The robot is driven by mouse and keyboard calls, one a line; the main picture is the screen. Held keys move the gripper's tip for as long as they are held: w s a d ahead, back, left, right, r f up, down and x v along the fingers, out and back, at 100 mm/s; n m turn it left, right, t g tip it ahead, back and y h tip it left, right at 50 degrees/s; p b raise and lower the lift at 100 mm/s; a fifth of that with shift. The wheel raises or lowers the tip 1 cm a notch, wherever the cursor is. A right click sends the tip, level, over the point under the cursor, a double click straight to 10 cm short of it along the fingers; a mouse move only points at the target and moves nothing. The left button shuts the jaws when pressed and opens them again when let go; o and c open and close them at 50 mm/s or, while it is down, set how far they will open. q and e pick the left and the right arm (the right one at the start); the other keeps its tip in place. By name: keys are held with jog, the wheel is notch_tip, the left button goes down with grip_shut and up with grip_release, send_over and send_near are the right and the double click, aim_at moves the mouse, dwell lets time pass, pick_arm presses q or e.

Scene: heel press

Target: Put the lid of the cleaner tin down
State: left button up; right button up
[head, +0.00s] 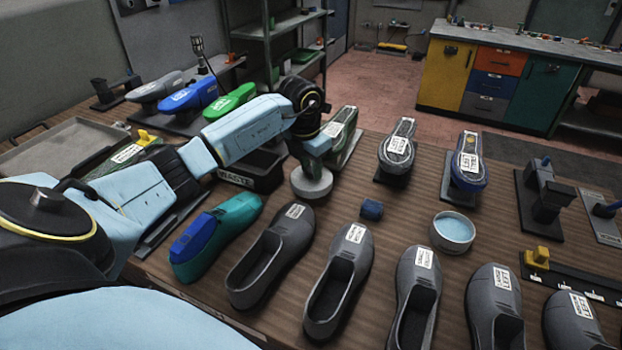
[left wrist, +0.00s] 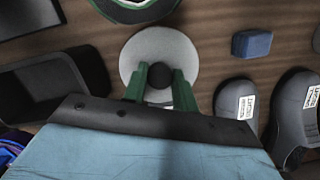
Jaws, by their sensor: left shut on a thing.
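The lid (head: 312,185) of the cleaner tin is a pale round disc with a dark knob, seen on or just above the wooden table; I cannot tell if it touches. My left gripper (head: 310,165) is above it. In the left wrist view the green fingers of the left gripper (left wrist: 160,88) are shut on the dark knob of the lid (left wrist: 135,55). The open cleaner tin (head: 453,232), with pale blue contents, stands to the right on the table. My right gripper is not in view.
A dark waste bin (head: 250,170) stands just left of the lid. A blue block (head: 372,209) lies between lid and tin. Several grey shoes (head: 340,280) line the front, with a green and blue last (head: 215,235) at left. Labelled lasts (head: 397,150) stand behind.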

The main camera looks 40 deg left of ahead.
aim_at(311, 177)
pick_arm(q)
jog(key=shift+f, duration=2.05)
jog(key=shift+f, duration=0.1)
jog(key=o, duration=0.8)
jog(key=r, duration=0.4)
jog(key=s+r, duration=0.1)
jog(key=r, duration=0.7)
jog(key=shift+s+a, duration=0.1)
jog(key=shift+s, duration=0.25)
